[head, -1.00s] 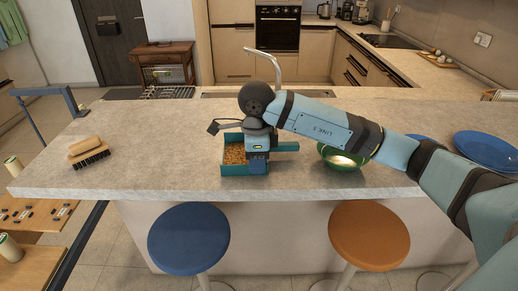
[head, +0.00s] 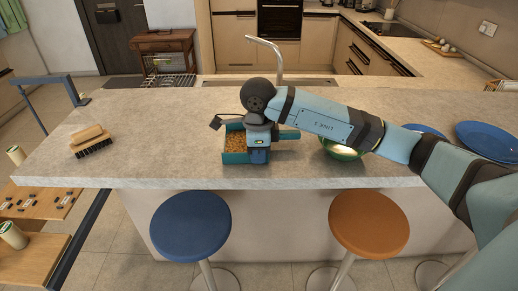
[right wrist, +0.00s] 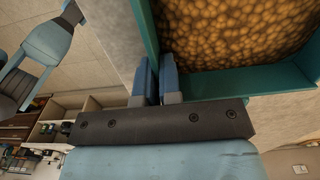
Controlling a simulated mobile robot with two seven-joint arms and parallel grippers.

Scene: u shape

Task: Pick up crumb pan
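The crumb pan (head: 235,157) is a teal, open rectangular tray full of brown crumbs, with a teal bar sticking out to its right. It is at the counter's front half in the head view. My right gripper (head: 259,155) is at the pan's front right corner, pointing down. In the right wrist view, the pan (right wrist: 285,82) fills the upper right. The two blue fingers of my right gripper (right wrist: 157,80) are close together, with the pan's teal wall between them. I cannot tell whether the pan touches the counter.
The grey stone counter (head: 160,160) is clear to the pan's left, up to a wooden brush (head: 92,138). A green bowl (head: 343,153) is partly hidden behind my right arm. Blue plates (head: 488,140) are far right. A blue stool (head: 190,225) and an orange stool (head: 368,223) stand in front.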

